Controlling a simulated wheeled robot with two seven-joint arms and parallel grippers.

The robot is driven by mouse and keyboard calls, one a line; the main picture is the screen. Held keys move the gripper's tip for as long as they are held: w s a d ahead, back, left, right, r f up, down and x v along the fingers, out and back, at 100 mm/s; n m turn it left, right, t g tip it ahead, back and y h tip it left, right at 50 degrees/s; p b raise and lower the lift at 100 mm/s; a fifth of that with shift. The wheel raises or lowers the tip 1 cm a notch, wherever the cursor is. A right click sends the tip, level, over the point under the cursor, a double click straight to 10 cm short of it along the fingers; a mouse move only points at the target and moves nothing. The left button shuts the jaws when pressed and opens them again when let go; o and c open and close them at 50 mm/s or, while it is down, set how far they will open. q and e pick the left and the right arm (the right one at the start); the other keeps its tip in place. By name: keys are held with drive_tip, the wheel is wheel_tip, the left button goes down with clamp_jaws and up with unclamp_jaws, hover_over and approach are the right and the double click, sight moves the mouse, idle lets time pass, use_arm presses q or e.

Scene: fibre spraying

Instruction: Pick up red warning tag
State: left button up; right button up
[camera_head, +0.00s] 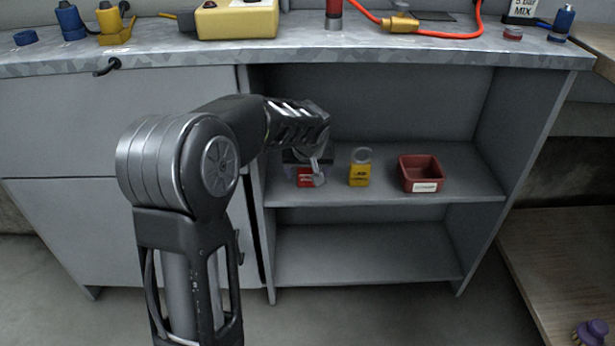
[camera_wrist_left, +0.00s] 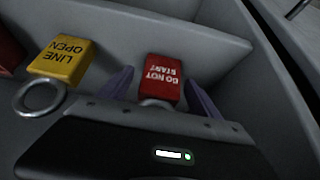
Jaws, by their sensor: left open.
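The red warning tag (camera_head: 305,181) sits on the upper shelf of the open cabinet, at its left side. In the left wrist view the tag (camera_wrist_left: 163,78) reads "DO NOT START", and its ring is mostly hidden by my gripper. My left gripper (camera_head: 318,178) reaches into the cabinet in front of the tag and partly covers it. In the left wrist view its two purplish fingers (camera_wrist_left: 160,90) stand open, one on either side of the tag, with gaps showing. My right gripper is not in view.
A yellow tag (camera_head: 360,175) with a metal ring, reading "LINE OPEN" in the left wrist view, stands right of the red tag. A red bin (camera_head: 421,173) is further right. The cabinet's left wall is close to my arm. The lower shelf (camera_head: 365,252) is empty.

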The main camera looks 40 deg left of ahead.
use_arm(q)
drive_tip(key=shift+c, duration=0.4)
drive_tip(key=c, duration=1.4)
drive_tip(key=shift+r+p, duration=0.4)
drive_tip(key=shift+r, duration=0.1)
wheel_tip(320, 180, up, 3)
drive_tip(key=shift+p, duration=0.9)
drive_tip(key=s+d+p, duration=0.2)
drive_tip(key=s+d, duration=0.9)
drive_tip(key=s, duration=0.3)
drive_tip(key=shift+s+f, duration=0.15)
drive_tip(key=shift+f, duration=0.15)
drive_tip(key=shift+a, duration=0.1)
